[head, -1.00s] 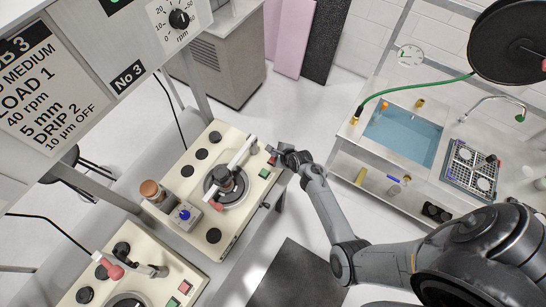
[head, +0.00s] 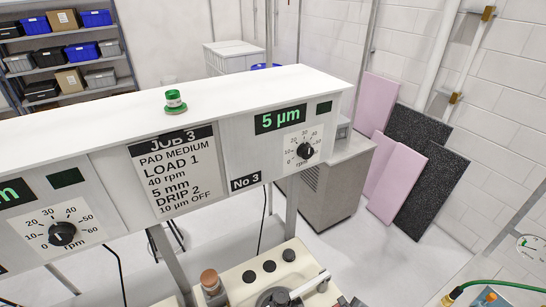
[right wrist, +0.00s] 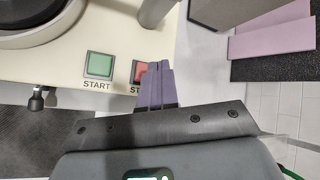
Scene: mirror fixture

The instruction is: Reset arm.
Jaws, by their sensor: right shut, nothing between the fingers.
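My right gripper (right wrist: 160,70) shows in the right wrist view with its purple fingers together and nothing between them. The fingertips overlap the red button (right wrist: 138,70), whose label is partly hidden; I cannot tell whether they touch it. The green START button (right wrist: 99,65) is to the left on the same cream machine panel (right wrist: 60,72). In the head view only the top of the machine (head: 241,273) shows at the bottom edge, with part of its white bar (head: 312,282). My left gripper is in neither current view.
An overhead panel in the head view holds a No 3 display reading 5 µm (head: 281,119), an rpm dial (head: 305,151) and a JOB 3 card (head: 178,171). A green lamp (head: 175,101) stands on top. A grey cabinet (head: 335,185) and leaning pink and black boards (head: 428,185) are behind.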

